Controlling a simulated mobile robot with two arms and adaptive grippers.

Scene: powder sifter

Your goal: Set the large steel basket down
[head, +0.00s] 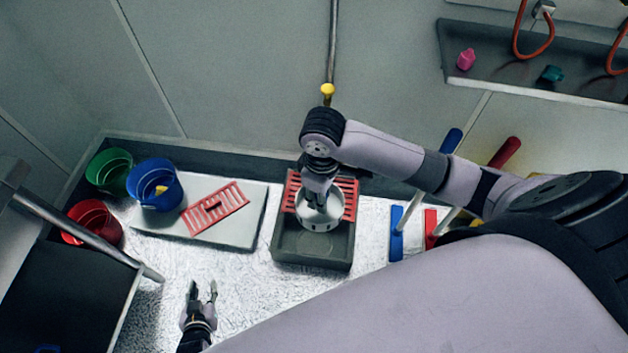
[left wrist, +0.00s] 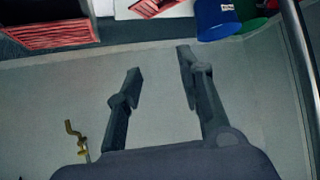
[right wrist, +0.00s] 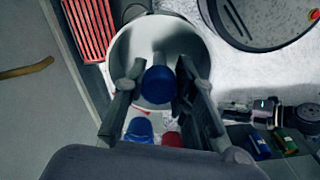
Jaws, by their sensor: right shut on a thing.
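The large steel basket (head: 318,223) is a shiny round bowl over the red slatted grate (head: 349,190) and dark grey basin (head: 290,247) in the head view. I cannot tell whether it touches them. My right gripper (head: 319,202) reaches down from above and is shut on the basket. In the right wrist view, the basket (right wrist: 128,50) shows behind the fingers, with a round blue end (right wrist: 158,86) between them. The exact grip point is unclear. My left gripper (head: 202,288) is open and empty over the bench, well left of the basket.
A white board (head: 240,232) with a red grid piece (head: 218,208) lies left of the basin. Blue (head: 150,192), green (head: 105,177) and red (head: 88,222) buckets stand farther left. Blue (head: 396,235) and red (head: 431,230) brushes lie right. The bench front is mostly clear.

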